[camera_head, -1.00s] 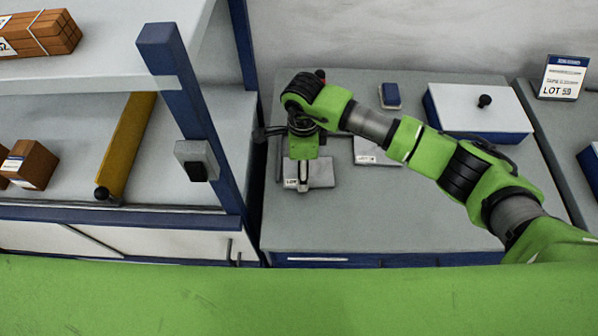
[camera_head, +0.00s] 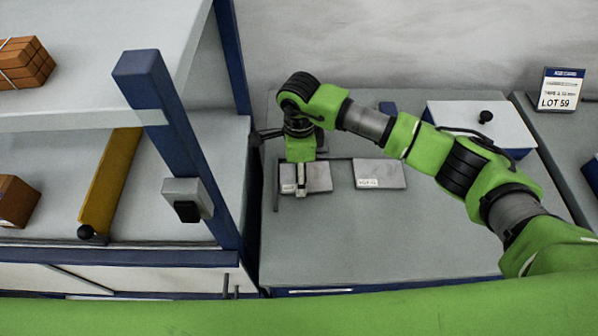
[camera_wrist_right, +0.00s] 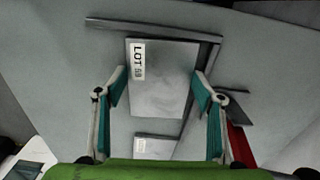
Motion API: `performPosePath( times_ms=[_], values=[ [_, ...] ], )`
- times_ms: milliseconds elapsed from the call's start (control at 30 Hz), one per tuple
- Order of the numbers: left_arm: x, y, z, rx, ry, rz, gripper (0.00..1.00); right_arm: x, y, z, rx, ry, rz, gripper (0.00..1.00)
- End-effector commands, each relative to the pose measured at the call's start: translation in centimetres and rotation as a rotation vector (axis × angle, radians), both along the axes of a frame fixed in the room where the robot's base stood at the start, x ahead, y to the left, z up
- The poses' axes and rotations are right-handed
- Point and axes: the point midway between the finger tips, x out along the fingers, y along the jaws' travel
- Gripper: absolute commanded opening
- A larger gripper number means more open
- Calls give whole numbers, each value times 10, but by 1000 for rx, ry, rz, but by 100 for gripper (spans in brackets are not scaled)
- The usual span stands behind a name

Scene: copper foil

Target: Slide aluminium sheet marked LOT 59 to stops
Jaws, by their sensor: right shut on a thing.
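The grey aluminium sheet marked LOT 59 (camera_wrist_right: 165,85) lies flat on the bench in the right wrist view, its label at the upper left. It also shows in the head view (camera_head: 320,178), partly covered by my arm. My right gripper (camera_wrist_right: 160,88) has one finger at each side edge of the sheet and is shut on it. Two dark stop rails meet in a corner: one (camera_wrist_right: 150,29) lies just beyond the sheet's label end with a narrow gap, the other (camera_wrist_right: 187,132) runs along its right side, very close. Whether the sheet touches either is unclear. My left gripper is out of view.
A second labelled sheet (camera_head: 385,172) lies to the right on the bench. A white-lidded blue box (camera_head: 475,118) stands behind it; a LOT 59 sign (camera_head: 560,90) stands further right. A blue shelf post (camera_head: 165,125) rises left of the bench. The bench front is clear.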

Motion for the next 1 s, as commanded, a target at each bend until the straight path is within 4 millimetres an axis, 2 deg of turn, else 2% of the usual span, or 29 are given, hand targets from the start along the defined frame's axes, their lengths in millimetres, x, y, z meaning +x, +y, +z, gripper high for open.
performPosePath(
  times_ms=[67, 100, 133, 767, 1000],
  values=[
    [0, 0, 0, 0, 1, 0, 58, 7, -3, 3, -2, -17, -7, 31],
    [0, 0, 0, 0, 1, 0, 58, 7, -3, 3, -2, -17, -8, 72],
    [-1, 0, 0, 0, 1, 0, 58, 7, -3, 3, -2, -18, -8, 80],
    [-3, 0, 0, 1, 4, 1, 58, 3, -1, 1, -2, -8, -3, 82],
    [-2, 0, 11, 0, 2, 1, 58, -6, 6, 3, 0, -4, 4, 82]
  ],
)
